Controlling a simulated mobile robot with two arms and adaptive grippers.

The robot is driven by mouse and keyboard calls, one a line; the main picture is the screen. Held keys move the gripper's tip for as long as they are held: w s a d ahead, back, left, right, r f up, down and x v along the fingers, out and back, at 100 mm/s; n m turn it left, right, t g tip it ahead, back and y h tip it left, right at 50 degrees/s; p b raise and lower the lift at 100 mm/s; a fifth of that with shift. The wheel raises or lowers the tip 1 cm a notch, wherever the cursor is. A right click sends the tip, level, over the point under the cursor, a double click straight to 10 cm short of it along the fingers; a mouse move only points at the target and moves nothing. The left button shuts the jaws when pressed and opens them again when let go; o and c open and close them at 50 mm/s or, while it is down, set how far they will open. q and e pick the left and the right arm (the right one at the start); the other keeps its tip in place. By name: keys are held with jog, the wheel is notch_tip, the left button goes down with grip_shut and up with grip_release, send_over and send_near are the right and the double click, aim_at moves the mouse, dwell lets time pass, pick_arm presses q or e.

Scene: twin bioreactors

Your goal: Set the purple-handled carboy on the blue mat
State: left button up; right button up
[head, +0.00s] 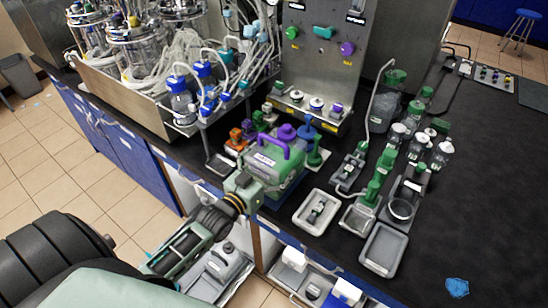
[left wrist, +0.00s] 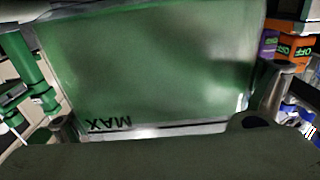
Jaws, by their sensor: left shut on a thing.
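The purple-handled carboy (head: 267,160) is a translucent green container with a purple handle and cap, near the bench's front edge in the head view. My left gripper (head: 247,187) is shut on its near side. In the left wrist view the green carboy wall (left wrist: 150,65), with upside-down MAX lettering, fills the space between the fingers of my left gripper (left wrist: 165,115). Whether the carboy touches the bench is hidden. I cannot make out a blue mat clearly; a small crumpled-looking blue patch (head: 457,287) lies on the bench at lower right. My right gripper is not in view.
Grey trays (head: 384,250) with green-topped fittings and several clear bottles (head: 418,150) stand right of the carboy. The black bench (head: 475,190) has free room at right.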

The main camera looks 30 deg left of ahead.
pick_arm(q)
jog(key=shift+w+f, duration=0.15)
jog(key=shift+f, duration=0.4)
jog(key=shift+f, duration=0.15)
jog(key=o, duration=1.7)
jog(key=shift+f, duration=0.3)
jog(key=shift+o, duration=0.3)
jog(key=shift+s, duration=0.2)
jog(key=shift+r, duration=0.15)
jog(key=shift+s, duration=0.25)
jog(key=s+b, duration=0.2)
jog(key=s, duration=0.9)
jog(key=shift+s+a, duration=0.25)
jog(key=shift+a, duration=0.2)
